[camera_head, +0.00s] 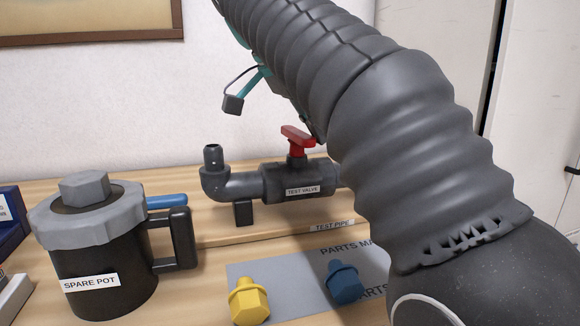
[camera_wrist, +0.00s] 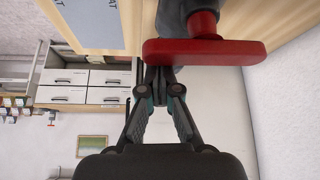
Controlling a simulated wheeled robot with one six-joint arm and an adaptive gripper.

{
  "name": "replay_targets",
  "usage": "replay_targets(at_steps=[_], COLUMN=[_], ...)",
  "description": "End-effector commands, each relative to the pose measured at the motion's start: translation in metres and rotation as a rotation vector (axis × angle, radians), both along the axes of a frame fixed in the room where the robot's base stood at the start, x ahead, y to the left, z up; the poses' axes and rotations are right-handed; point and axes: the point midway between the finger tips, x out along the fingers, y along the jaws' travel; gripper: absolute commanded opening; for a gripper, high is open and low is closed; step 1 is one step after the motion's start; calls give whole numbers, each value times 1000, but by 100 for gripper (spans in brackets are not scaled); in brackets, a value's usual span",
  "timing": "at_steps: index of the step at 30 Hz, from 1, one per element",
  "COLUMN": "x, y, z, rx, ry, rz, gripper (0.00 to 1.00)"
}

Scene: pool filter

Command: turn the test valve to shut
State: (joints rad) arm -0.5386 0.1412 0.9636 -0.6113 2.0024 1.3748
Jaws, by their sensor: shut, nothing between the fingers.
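The test valve (camera_head: 290,183) is a dark, labelled body in a horizontal pipe, with a red T-shaped handle (camera_head: 299,137) on top. In the head view the handle's bar slants down to the right, at an angle to the pipe. In the wrist view the red handle (camera_wrist: 204,52) lies across the upper middle, close to my fingertips. My gripper (camera_wrist: 157,76) is shut and empty, its tips by the left part of the bar; I cannot tell whether they touch it. In the head view my arm hides the gripper and the pipe's right end.
A grey-lidded spare pot (camera_head: 97,250) stands at left, with a blue rod (camera_head: 167,201) behind its handle. A yellow plug (camera_head: 249,302) and a blue plug (camera_head: 344,281) sit on a grey mat (camera_head: 290,268) in front of the valve. A wall rises behind.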

Motion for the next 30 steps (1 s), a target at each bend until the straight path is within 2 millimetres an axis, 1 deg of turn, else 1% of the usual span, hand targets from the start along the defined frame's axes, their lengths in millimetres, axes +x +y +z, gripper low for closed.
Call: replay_targets(at_steps=[7, 19, 26, 30], x=[0, 6, 6, -1], y=[1, -6, -5, 1], z=[-1, -1, 0, 0], rx=[1, 0, 0, 0], ry=[3, 1, 1, 0], rz=[3, 2, 3, 6], gripper=[0, 0, 0, 0])
